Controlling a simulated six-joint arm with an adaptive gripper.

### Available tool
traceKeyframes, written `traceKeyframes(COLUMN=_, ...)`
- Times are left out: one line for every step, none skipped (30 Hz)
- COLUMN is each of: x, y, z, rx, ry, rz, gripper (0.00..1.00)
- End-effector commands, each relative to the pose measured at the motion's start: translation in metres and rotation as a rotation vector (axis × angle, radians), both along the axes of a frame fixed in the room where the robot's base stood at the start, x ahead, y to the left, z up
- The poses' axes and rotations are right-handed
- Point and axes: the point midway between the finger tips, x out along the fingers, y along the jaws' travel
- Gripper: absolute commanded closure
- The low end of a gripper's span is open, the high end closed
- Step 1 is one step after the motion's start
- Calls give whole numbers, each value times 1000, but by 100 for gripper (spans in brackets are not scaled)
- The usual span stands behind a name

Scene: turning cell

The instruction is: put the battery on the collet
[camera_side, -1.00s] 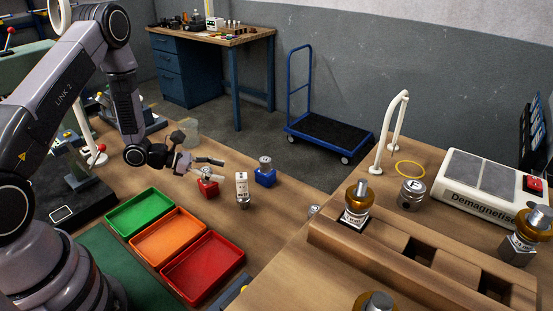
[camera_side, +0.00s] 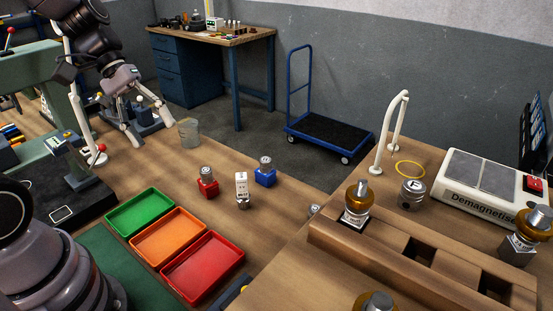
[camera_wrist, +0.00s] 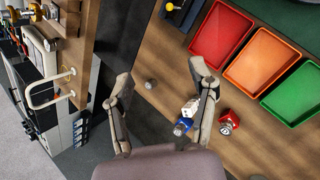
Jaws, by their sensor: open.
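The battery, a small white block with dark print (camera_side: 241,185), stands upright in the side view. A short silver round part, which looks like the collet (camera_side: 243,204), shows directly under it, and the battery appears to rest on it. In the wrist view the battery (camera_wrist: 190,107) is partly covered by my right finger, and the collet cannot be made out. My gripper (camera_side: 154,132) is open and empty, raised well to the left of and away from the battery. Its spread fingers also show in the wrist view (camera_wrist: 161,72).
A red block (camera_side: 207,188) and a blue block (camera_side: 264,178), each with a silver top, stand near the battery. Green (camera_side: 116,226), orange (camera_side: 143,248) and red (camera_side: 178,280) trays lie in front. A glass beaker (camera_side: 189,132) stands near the back edge. A wooden rack (camera_side: 385,258) is right.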

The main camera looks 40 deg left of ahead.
Motion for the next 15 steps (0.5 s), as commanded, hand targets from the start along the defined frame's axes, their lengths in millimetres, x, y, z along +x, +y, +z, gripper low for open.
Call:
traceKeyframes(x=-17, y=0, z=13, rx=103, ry=-88, rz=-96, gripper=42)
traceKeyframes(x=-26, y=3, z=19, rx=165, ry=-135, rz=-148, gripper=42)
traceKeyframes(x=-38, y=7, z=26, rx=247, ry=-197, rz=-213, gripper=42)
traceKeyframes(x=-45, y=11, z=31, rx=305, ry=-242, rz=-255, gripper=42)
traceKeyframes(x=-52, y=15, z=36, rx=362, ry=-288, rz=-294, gripper=42)
traceKeyframes(x=-60, y=20, z=42, rx=435, ry=-345, rz=-341, gripper=42)
traceKeyframes(x=-65, y=24, z=46, rx=485, ry=-385, rz=-370, gripper=42)
traceKeyframes(x=-69, y=28, z=50, rx=533, ry=-424, rz=-397, gripper=42)
traceKeyframes(x=-75, y=33, z=55, rx=587, ry=-469, rz=-426, gripper=42)
traceKeyframes(x=-78, y=36, z=59, rx=623, ry=-499, rz=-443, gripper=42)
traceKeyframes(x=-80, y=39, z=62, rx=655, ry=-525, rz=-458, gripper=42)
traceKeyframes(x=-83, y=43, z=65, rx=690, ry=-554, rz=-473, gripper=42)
traceKeyframes(x=-85, y=45, z=67, rx=710, ry=-570, rz=-481, gripper=42)
traceKeyframes(x=-86, y=46, z=69, rx=727, ry=-584, rz=-488, gripper=42)
traceKeyframes(x=-87, y=48, z=70, rx=744, ry=-596, rz=-494, gripper=42)
